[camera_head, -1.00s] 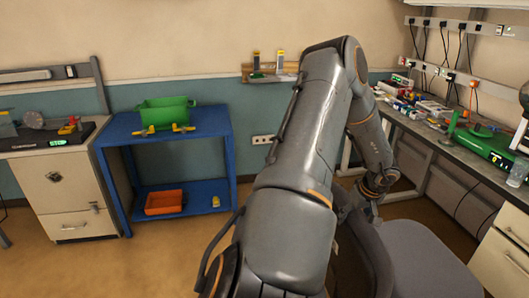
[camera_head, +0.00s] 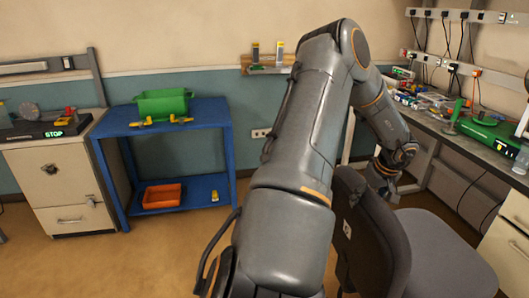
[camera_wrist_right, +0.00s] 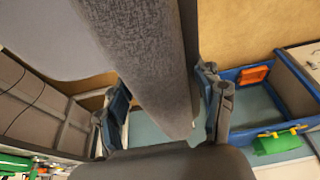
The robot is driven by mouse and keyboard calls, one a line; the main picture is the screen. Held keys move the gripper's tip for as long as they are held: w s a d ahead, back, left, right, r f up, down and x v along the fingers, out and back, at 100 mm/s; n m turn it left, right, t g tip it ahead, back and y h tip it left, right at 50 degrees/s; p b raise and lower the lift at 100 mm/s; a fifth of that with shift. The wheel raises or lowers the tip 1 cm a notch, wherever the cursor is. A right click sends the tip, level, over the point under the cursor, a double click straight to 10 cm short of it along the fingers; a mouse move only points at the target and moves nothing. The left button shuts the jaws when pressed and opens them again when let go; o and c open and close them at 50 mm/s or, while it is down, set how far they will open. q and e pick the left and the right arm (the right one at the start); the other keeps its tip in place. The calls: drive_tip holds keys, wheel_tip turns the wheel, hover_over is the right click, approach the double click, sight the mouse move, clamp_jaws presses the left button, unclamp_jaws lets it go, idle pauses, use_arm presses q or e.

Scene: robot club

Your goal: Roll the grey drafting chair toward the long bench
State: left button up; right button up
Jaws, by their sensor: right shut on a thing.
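The grey drafting chair shows at the lower right of the head view, with its dark backrest (camera_head: 372,240) toward me and its grey seat (camera_head: 445,255) beyond it to the right. My right gripper (camera_wrist_right: 165,112) is shut on the backrest, one finger on each side of it in the right wrist view; the backrest (camera_wrist_right: 150,50) runs between them. In the head view my right arm's wrist is above the chair, and the fingers are mostly hidden. The long bench (camera_head: 450,140) runs along the right wall, beyond and right of the chair. My left gripper is not in view.
Electronics and a green device (camera_head: 488,132) stand on the bench. White drawers (camera_head: 508,232) are at the right edge, close to the seat. A blue shelf unit (camera_head: 215,145) and a white cabinet (camera_head: 60,185) stand at the left. The floor (camera_head: 180,255) between is clear.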

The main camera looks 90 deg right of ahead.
drive_tip(key=o, duration=1)
drive_tip(key=shift+s+r, duration=0.2)
drive_tip(key=shift+s, duration=0.1)
drive_tip(key=shift+o, duration=0.8)
drive_tip(key=shift+s, duration=0.1)
drive_tip(key=shift+f, duration=0.1)
drive_tip(key=shift+a, duration=0.1)
drive_tip(key=shift+w+r+p, duration=0.25)
drive_tip(key=shift+r+p, duration=0.25)
drive_tip(key=shift+p, duration=0.05)
wheel_tip(320, 180, up, 9)
drive_tip(key=p, duration=0.8)
drive_tip(key=shift+f, duration=0.1)
